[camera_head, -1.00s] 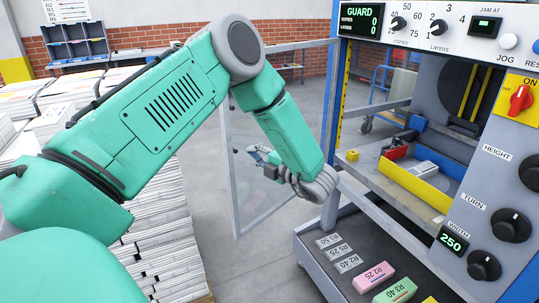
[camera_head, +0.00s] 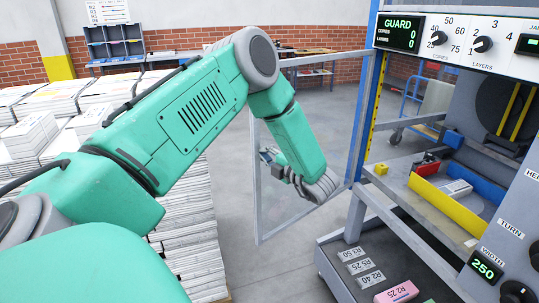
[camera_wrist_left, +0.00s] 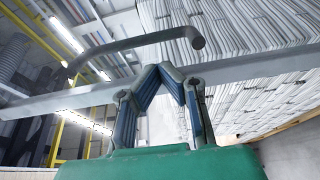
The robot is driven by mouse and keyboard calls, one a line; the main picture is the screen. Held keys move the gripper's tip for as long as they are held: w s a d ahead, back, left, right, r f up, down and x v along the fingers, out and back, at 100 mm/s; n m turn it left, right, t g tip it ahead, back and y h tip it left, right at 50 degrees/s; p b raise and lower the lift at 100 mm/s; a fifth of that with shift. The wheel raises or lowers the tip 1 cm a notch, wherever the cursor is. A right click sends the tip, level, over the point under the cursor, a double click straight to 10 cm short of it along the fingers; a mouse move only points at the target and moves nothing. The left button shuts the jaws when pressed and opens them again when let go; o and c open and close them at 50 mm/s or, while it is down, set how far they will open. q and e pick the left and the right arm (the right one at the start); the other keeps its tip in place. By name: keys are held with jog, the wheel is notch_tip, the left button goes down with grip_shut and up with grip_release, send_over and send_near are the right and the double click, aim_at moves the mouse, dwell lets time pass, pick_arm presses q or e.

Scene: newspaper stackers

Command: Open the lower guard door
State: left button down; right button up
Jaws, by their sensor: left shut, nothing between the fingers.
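The guard door (camera_head: 257,205) is a clear panel in a grey frame, standing swung out from the machine's blue and yellow post (camera_head: 367,110). My left gripper (camera_head: 266,155) is by the door's free edge, partly hidden by my wrist. In the left wrist view, its fingers (camera_wrist_left: 163,70) are shut together and empty, close to a grey frame bar (camera_wrist_left: 255,68). A bent grey handle (camera_wrist_left: 135,42) lies beyond the fingers. I cannot tell whether the fingers touch the bar. My right gripper is not in view.
The display (camera_head: 400,32) reads GUARD. Paper stacks (camera_head: 190,225) stand left of the door. Grey floor (camera_head: 232,140) is open between the stacks and door. A blue cart (camera_head: 415,115) stands behind.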

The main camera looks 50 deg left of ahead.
pick_arm(q)
jog(key=w+a+m+t+b, duration=0.1)
jog(key=a+m+t+b, duration=0.1)
jog(key=a, duration=0.7)
jog(key=w+a+m+t+h+b, duration=0.1)
jog(key=a+t, duration=0.3)
jog(key=a, duration=0.6)
jog(key=w+a+m+t+h+b, duration=0.1)
jog(key=w+a+m+t+b, duration=0.2)
jog(key=a, duration=0.6)
jog(key=shift+a+r, duration=0.2)
jog(key=shift+a, duration=0.2)
jog(key=shift+w+a+f, duration=0.1)
jog(key=shift+a+f, duration=0.15)
